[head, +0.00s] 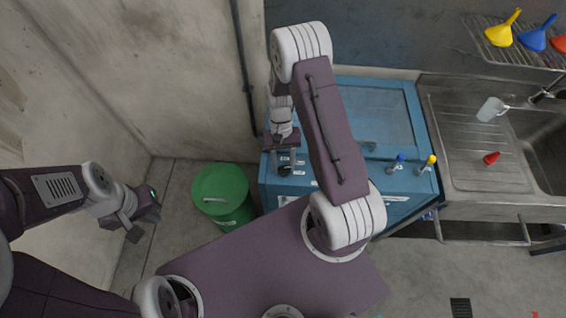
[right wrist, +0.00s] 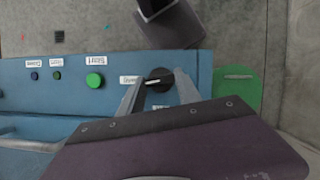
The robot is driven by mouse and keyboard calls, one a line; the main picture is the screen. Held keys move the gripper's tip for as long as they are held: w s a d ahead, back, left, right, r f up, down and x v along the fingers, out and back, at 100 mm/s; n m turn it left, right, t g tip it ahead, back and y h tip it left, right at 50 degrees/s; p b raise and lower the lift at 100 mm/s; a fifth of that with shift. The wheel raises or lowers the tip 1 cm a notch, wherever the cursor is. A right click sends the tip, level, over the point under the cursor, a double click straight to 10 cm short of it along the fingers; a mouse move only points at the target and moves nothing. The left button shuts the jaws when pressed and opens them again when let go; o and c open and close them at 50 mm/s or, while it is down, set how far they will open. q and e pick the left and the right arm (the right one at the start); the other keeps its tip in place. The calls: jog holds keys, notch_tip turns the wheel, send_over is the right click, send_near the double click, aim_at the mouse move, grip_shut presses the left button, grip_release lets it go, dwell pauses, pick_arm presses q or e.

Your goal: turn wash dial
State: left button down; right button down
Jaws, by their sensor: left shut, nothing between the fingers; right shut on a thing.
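The wash dial (right wrist: 161,76) is a round black knob with a pale mark, on the blue cabinet's panel (right wrist: 60,100). In the right wrist view my right gripper (right wrist: 160,84) has its two fingers on either side of the dial and is shut on it. In the head view the dial (head: 285,171) shows as a small dark spot at the tips of my right gripper (head: 284,166). The pale mark lies nearly level in the right wrist view. My left gripper (head: 136,225) is shut and empty, at the left by the wall, far from the dial.
A green button (right wrist: 95,80) and two smaller buttons sit in line with the dial. A green drum (head: 222,195) stands left of the blue cabinet. Blue and yellow-topped handles (head: 428,163) stand at its right, before a steel sink (head: 470,150). My right arm hides part of the cabinet.

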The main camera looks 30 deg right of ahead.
jog(key=shift+s+m+y, duration=0.15)
jog(key=shift+m+y, duration=0.25)
jog(key=shift+m, duration=0.7)
jog(key=c, duration=0.8)
grip_release()
jog(key=shift+c, duration=0.2)
jog(key=shift+t, duration=0.3)
jog(key=v, duration=0.9)
jog(key=shift+b, duration=0.4)
